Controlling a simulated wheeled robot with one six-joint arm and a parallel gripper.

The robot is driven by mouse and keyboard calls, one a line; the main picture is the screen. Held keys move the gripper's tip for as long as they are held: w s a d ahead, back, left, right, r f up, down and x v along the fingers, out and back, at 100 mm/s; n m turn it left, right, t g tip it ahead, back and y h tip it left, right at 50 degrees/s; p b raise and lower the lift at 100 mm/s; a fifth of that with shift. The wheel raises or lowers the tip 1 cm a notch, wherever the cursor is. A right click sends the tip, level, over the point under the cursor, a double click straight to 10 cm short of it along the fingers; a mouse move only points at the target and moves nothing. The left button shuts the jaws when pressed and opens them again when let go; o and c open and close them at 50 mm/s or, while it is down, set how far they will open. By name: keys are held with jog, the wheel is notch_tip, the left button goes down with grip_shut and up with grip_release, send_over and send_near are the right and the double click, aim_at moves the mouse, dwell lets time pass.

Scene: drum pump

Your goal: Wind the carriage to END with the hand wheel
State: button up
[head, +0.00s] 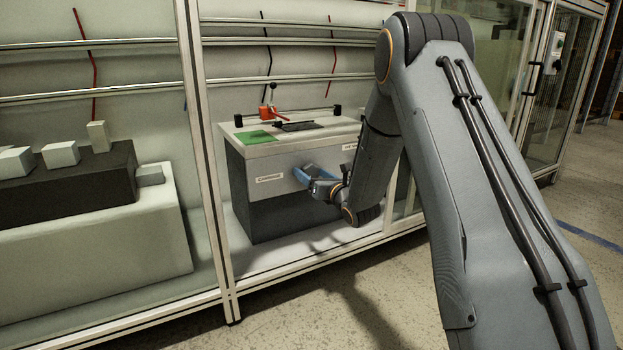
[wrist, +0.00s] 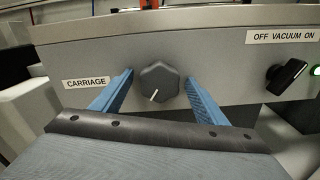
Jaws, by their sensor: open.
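The hand wheel is a dark grey lobed knob (wrist: 160,83) with a white pointer line, on the front panel beside the CARRIAGE label (wrist: 87,82). Its pointer aims to the lower left. My gripper (wrist: 160,92) is open, with one blue finger on each side of the knob and a visible gap to each. In the head view my gripper (head: 318,180) is at the front of the machine and my arm hides the knob. The orange-red carriage (head: 273,113) is on top of the machine, near a green patch (head: 257,137). No END mark is readable.
A black vacuum switch (wrist: 287,75) labelled OFF VACUUM ON is to the right on the same panel, beside a lit green lamp (wrist: 315,71). A frame post (head: 205,150) stands left of the machine. Pale blocks (head: 61,154) are on a dark step farther left.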

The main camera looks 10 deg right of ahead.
jog(key=c, duration=1.1)
jog(key=shift+o, duration=0.2)
